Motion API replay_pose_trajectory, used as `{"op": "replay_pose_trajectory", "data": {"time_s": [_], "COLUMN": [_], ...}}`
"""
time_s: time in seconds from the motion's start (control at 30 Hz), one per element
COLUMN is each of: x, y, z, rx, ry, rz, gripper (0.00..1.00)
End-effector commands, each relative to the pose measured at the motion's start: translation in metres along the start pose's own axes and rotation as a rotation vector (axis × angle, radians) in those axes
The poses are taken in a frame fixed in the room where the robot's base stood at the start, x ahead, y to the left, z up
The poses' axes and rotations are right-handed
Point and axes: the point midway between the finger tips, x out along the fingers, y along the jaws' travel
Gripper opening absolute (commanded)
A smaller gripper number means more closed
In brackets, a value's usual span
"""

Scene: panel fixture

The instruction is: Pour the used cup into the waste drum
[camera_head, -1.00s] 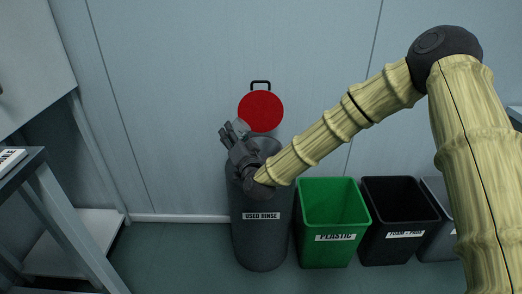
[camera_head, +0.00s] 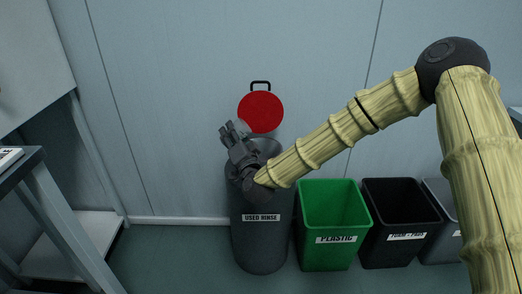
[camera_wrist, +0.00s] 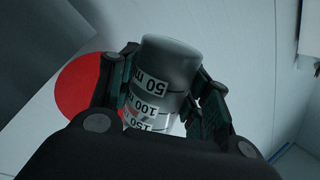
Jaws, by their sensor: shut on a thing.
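My gripper (camera_head: 236,134) is shut on a clear cup (camera_wrist: 166,62), which shows between the two fingers in the wrist view. The cup has white bands marked 50, 100 and 150 ml, which read upside down there; its greyish base end is toward the picture's top. In the head view the cup (camera_head: 243,127) is a small pale shape at the fingers. The waste drum (camera_head: 262,240) is a grey bin labelled USED RINSE. My gripper is at the drum's upper rim in the picture, partly covering the opening. The cup's contents and exact tilt cannot be told.
A red disc (camera_head: 261,113) with a black handle is against the wall behind the drum. A green PLASTIC bin (camera_head: 337,255) and a black bin (camera_head: 397,252) stand right of the drum. A bench (camera_head: 30,165) is at the left. Floor between bench and drum is clear.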

Motion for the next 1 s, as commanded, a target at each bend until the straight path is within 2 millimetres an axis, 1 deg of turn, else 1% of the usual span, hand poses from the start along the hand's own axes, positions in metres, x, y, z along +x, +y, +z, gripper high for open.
{"op": "replay_pose_trajectory", "data": {"time_s": [0.47,1.0], "x": [0.0006,0.0002], "y": [-0.0029,-0.0001], "z": [-0.0013,0.0007], "rx": [0.064,0.136], "ry": [0.012,0.026], "rz": [-0.001,-0.002], "gripper": [0.23,0.23]}}
